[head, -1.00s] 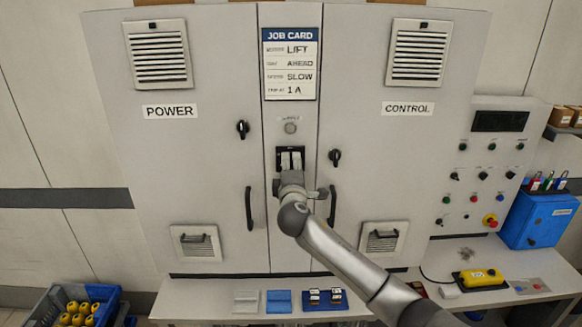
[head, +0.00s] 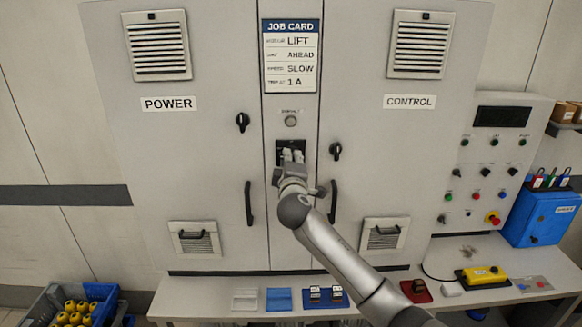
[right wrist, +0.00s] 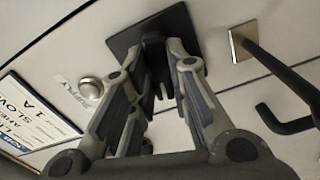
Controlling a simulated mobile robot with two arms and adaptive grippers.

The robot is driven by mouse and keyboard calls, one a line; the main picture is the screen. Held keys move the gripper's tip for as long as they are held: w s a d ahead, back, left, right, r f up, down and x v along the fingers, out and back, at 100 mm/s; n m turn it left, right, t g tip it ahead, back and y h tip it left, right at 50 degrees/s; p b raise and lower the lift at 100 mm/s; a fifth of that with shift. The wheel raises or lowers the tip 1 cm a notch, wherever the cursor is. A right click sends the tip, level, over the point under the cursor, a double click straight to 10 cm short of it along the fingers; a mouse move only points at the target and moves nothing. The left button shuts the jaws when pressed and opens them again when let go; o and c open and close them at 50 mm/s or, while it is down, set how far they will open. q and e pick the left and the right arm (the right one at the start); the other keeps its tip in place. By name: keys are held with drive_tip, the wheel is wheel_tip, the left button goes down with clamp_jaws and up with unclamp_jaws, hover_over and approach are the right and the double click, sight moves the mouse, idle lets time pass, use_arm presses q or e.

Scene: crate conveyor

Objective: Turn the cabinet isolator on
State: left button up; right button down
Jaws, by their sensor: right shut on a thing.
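The cabinet isolator has a black square plate (head: 281,148) on the narrow middle panel of the grey cabinet, below the round grey supply lamp (head: 291,121). My right gripper (head: 292,157) is in front of this plate, its fingers shut on the isolator's black handle. The right wrist view shows the handle (right wrist: 157,72) between the two fingers (right wrist: 155,75) and the plate (right wrist: 125,40) behind. The fingers hide much of the handle, so its exact position is hard to tell. The lamp (right wrist: 90,88) looks unlit. My left gripper is not in view.
Black door knobs (head: 242,122) and long door handles (head: 249,204) flank the middle panel. A job card (head: 291,56) hangs above. A shelf (head: 200,298) with small trays runs below; a control panel (head: 490,165) and blue box (head: 541,218) stand right.

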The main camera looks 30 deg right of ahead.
drive_tip(key=shift+f+m+b, duration=0.15)
drive_tip(key=shift+m+b, duration=4.2)
drive_tip(key=shift+m, duration=3.15)
drive_tip(key=c, duration=1.4)
unclamp_jaws()
